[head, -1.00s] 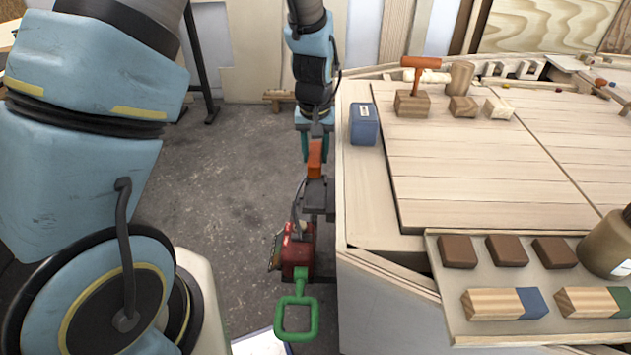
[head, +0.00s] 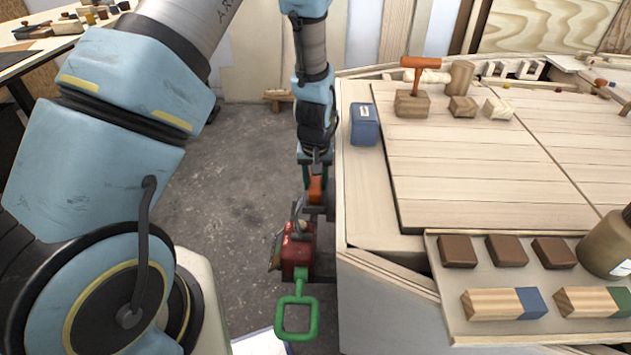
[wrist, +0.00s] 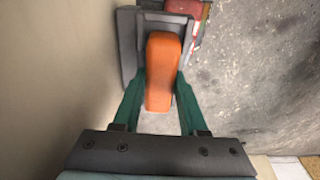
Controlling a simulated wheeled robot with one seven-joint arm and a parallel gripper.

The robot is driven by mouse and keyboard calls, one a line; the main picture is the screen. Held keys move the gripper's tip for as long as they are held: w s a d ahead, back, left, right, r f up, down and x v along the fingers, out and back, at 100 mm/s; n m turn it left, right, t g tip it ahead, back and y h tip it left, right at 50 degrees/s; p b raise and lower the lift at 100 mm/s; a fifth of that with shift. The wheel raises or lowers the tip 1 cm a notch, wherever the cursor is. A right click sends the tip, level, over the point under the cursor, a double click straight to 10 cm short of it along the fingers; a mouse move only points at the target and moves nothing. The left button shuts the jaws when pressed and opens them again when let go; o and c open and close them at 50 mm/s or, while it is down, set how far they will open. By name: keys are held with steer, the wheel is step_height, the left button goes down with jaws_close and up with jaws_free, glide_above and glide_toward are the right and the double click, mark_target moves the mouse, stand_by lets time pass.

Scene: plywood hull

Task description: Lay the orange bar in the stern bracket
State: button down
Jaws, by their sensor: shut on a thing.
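The orange bar (head: 316,189) is held in my gripper (head: 315,178) beside the side wall of the hull. In the wrist view my gripper (wrist: 161,82) has its green fingers on either side of the bar (wrist: 161,65), which points away from the palm. The grey stern bracket (wrist: 128,45) surrounds the bar's far end in the wrist view. In the head view the bracket (head: 318,211) is mostly hidden behind the bar and a red device. Whether the bar touches the bracket floor, I cannot tell.
A red device (head: 297,255) with a green loop handle (head: 296,318) is just in front of the bracket. The pale hull deck (head: 470,165) rises at the right, with a blue box (head: 364,124) near its edge. Bare floor (head: 230,190) lies to the left.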

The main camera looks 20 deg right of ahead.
mark_target(315, 185)
steer(key=shift+c, duration=2.2)
jaws_free()
steer(key=shift+f, duration=0.1)
step_height(315, 185, up, 12)
steer(key=s, duration=0.1)
steer(key=s+a+r+n, duration=0.1)
steer(key=a+r, duration=0.2)
steer(key=a, duration=0.7)
steer(key=s+a+r+n, duration=0.1)
steer(key=a+r, duration=0.2)
steer(key=a, duration=0.7)
steer(key=s+a+r+n, duration=0.1)
steer(key=a+r, duration=0.2)
steer(key=a, duration=0.7)
steer(key=shift+r+n, duration=0.2)
steer(key=shift+n, duration=0.2)
steer(key=shift+a, duration=0.1)
